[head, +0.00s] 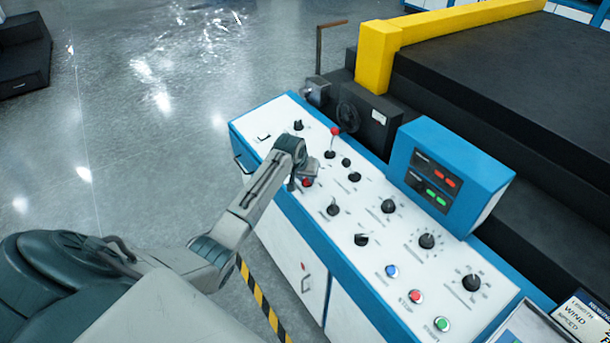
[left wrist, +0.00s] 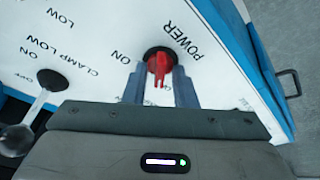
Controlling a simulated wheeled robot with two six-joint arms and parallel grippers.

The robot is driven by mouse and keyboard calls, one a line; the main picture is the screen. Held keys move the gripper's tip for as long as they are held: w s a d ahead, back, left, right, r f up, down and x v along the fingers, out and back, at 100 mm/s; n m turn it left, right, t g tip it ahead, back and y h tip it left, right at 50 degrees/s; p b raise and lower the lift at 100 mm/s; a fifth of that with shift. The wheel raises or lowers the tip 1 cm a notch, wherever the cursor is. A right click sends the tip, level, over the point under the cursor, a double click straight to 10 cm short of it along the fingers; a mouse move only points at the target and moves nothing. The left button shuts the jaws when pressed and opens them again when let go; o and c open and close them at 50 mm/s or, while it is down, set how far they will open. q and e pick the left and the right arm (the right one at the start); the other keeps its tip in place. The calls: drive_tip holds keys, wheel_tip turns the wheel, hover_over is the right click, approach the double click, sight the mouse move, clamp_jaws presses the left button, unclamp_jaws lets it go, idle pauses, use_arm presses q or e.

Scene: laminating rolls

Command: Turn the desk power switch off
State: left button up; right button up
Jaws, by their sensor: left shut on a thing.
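The power switch (left wrist: 158,62) is a red rotary handle on a black round base, on the white top of the control desk (head: 285,115). The word POWER is printed beside it and ON to its left in the left wrist view. The switch also shows as a small red spot in the head view (head: 307,182), partly hidden by my gripper. My left gripper (left wrist: 158,88) is shut on the red handle, one finger on each side. It also shows in the head view (head: 300,181), reaching down to the desk top. My right gripper is out of view.
A lever with a red ball (head: 334,131) stands just behind my left gripper. Several black knobs and a blue display box (head: 450,175) are on the desk to the right.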

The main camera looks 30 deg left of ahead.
use_arm(q)
drive_tip(key=shift+w+r+n, duration=0.15)
drive_tip(key=shift+r+n, duration=0.05)
drive_tip(key=shift+n, duration=0.4)
drive_tip(key=o, duration=0.7)
drive_tip(key=shift+c, duration=0.2)
drive_tip(key=shift+f, duration=0.1)
drive_tip(key=b+v, duration=0.3)
drive_tip(key=v, duration=0.7)
drive_tip(key=shift+r+b, duration=0.3)
drive_tip(key=shift+r, duration=0.1)
drive_tip(key=shift+d, duration=0.1)
